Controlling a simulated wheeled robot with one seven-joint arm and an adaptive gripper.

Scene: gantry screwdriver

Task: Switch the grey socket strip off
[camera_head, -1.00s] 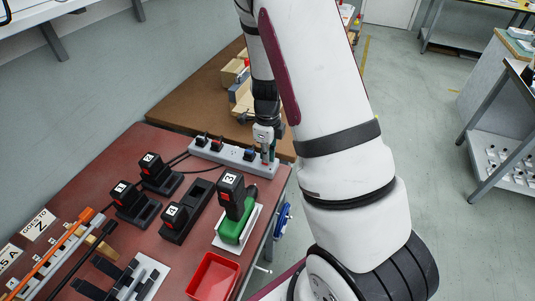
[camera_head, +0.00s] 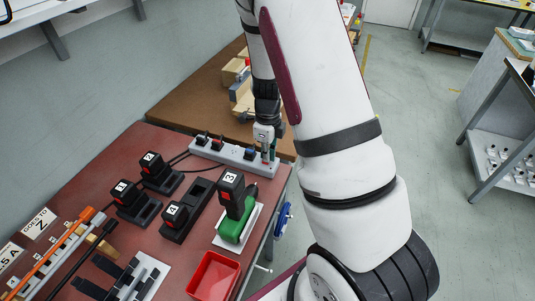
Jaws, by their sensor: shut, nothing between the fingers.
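The grey socket strip (camera_head: 228,151) lies along the back edge of the red-brown bench top, with several dark plugs in it. My gripper (camera_head: 268,157) is shut and empty, pointing down at the strip's right end. Its fingertips are at or just above a small red part there, probably the switch; I cannot tell whether they touch it. The switch's position is too small and too covered to read.
A green screwdriver with a black battery (camera_head: 232,190) stands on a white pad near the strip. Black chargers with batteries (camera_head: 160,172) stand to the left. A red tray (camera_head: 213,276) is in front. A brown table (camera_head: 185,105) with wooden blocks adjoins behind.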

